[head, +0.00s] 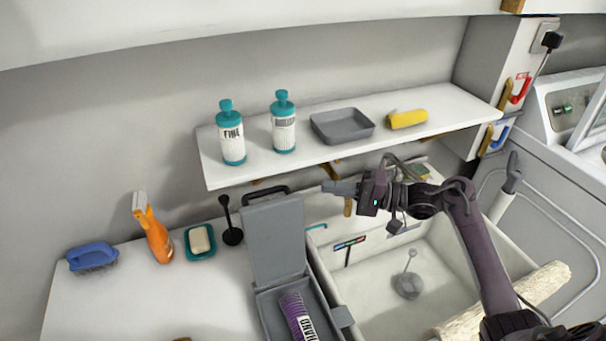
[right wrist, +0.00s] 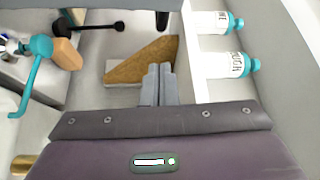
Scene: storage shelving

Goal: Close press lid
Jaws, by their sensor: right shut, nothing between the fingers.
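The grey press stands on the counter with its lid (head: 272,240) raised, a dark handle (head: 265,193) at the lid's top edge. The press base (head: 262,308) is open below and holds a purple tube (head: 298,315) with white lettering. My right gripper (head: 332,187) is shut and empty, to the right of the raised lid's top and apart from it, below the shelf. Its closed fingers (right wrist: 158,78) also show in the right wrist view. My left gripper is out of view.
A shelf (head: 225,175) with two teal-capped bottles, a grey tray (head: 342,125) and a yellow roll (head: 408,119) hangs above my right gripper. A sink (head: 385,315) is to the right of the press. A black plunger (head: 232,236), soap dish (head: 200,242) and orange spray bottle (head: 155,235) stand left.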

